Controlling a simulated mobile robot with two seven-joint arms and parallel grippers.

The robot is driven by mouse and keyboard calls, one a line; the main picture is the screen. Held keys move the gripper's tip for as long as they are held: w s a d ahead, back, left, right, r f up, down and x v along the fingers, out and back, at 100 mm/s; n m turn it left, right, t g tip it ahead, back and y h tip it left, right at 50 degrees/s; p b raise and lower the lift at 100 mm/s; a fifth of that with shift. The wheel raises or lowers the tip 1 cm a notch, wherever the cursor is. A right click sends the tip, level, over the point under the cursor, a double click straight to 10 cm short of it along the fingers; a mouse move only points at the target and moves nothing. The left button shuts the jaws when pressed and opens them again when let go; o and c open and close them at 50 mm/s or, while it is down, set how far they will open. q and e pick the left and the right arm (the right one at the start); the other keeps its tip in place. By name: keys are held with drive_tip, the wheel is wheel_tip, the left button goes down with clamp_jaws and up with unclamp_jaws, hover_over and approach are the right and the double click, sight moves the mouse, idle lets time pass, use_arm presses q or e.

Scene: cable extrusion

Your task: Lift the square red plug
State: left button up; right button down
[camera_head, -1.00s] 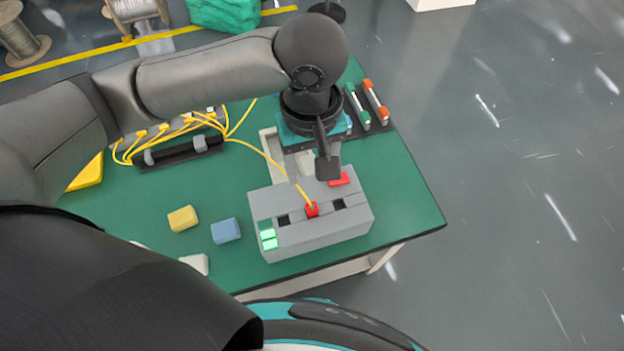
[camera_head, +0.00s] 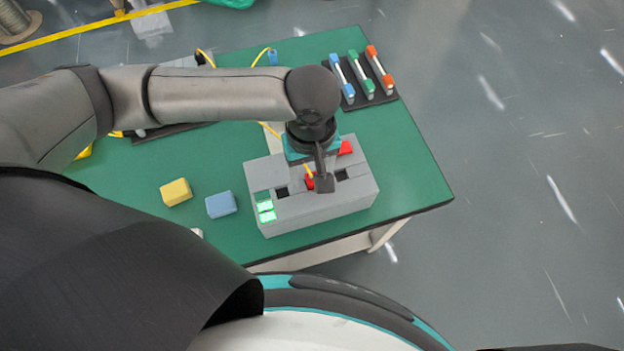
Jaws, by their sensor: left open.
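The red plug (camera_head: 310,182) sits in the middle slot of the grey box (camera_head: 345,203), with a yellow cable (camera_head: 307,168) running up from it. It is partly hidden by my left gripper (camera_head: 322,188). My left gripper is open and points down right at the plug; I cannot tell whether it touches it. Another red piece (camera_head: 345,147) shows on the back right of the box. My right gripper is not in view.
A yellow block (camera_head: 176,192) and a blue block (camera_head: 220,204) lie left of the box on the green table (camera_head: 425,185). A black rack (camera_head: 372,97) with blue, green and orange-handled pieces stands at the back right. The table's right side is clear.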

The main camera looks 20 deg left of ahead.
use_arm(q)
drive_tip(key=shift+f, duration=0.8)
drive_tip(key=shift+c, duration=0.4)
clamp_jaws()
